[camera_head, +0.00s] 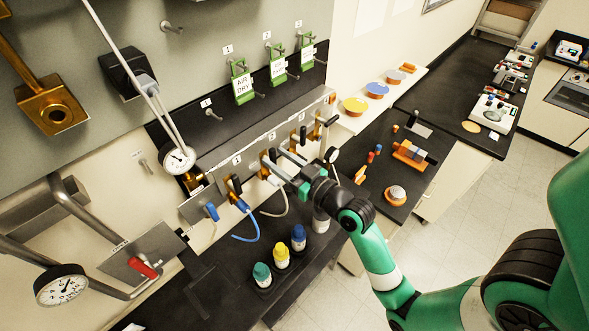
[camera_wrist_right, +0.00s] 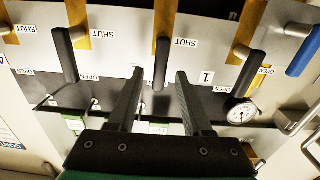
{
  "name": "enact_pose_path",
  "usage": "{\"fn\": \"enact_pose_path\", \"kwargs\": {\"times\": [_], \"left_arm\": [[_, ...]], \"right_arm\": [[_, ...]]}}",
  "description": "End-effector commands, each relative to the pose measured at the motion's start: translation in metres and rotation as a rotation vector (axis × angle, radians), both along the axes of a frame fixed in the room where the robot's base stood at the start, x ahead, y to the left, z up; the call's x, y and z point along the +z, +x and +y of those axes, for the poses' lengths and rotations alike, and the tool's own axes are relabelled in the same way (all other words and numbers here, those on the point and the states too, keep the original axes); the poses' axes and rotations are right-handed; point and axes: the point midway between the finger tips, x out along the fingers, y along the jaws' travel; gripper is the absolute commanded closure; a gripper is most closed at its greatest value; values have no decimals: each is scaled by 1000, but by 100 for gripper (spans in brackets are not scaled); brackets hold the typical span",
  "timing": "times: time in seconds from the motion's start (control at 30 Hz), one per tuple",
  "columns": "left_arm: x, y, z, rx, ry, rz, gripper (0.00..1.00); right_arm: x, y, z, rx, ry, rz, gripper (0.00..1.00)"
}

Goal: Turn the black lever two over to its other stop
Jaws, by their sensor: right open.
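The black lever two (camera_head: 271,156) is on a brass valve on the grey panel, partly hidden by my right gripper in the head view. In the right wrist view, which looks upside down, the middle black lever (camera_wrist_right: 161,62) lies between my right gripper's fingers (camera_wrist_right: 160,75). Its free end points toward the OPEN labels. I take it for lever two, but its number is not readable there. My right gripper (camera_head: 278,163) is open, with a gap showing on both sides of the lever. My left gripper is not in view.
Another black lever (camera_wrist_right: 65,55) and a third (camera_wrist_right: 247,72) flank it closely. A blue handle (camera_wrist_right: 303,52) and a pressure gauge (camera_wrist_right: 241,112) are at the right. Below the panel, capped bottles (camera_head: 281,257) stand on the black bench, with blue tubing (camera_head: 246,237) nearby.

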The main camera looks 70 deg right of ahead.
Motion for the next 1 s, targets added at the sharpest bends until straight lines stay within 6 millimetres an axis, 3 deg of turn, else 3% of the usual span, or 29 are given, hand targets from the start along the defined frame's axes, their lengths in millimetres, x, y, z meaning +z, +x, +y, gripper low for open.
{"fn": "enact_pose_path", "kwargs": {"times": [0.2, 0.4, 1.0], "left_arm": [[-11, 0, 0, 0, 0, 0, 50], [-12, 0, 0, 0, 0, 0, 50], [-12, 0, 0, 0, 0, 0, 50]], "right_arm": [[-4, -51, 20, -4, 1, 2, 50], [-1, -80, 33, -3, 1, 2, 50], [0, -85, 36, 0, -1, 1, 50]]}}
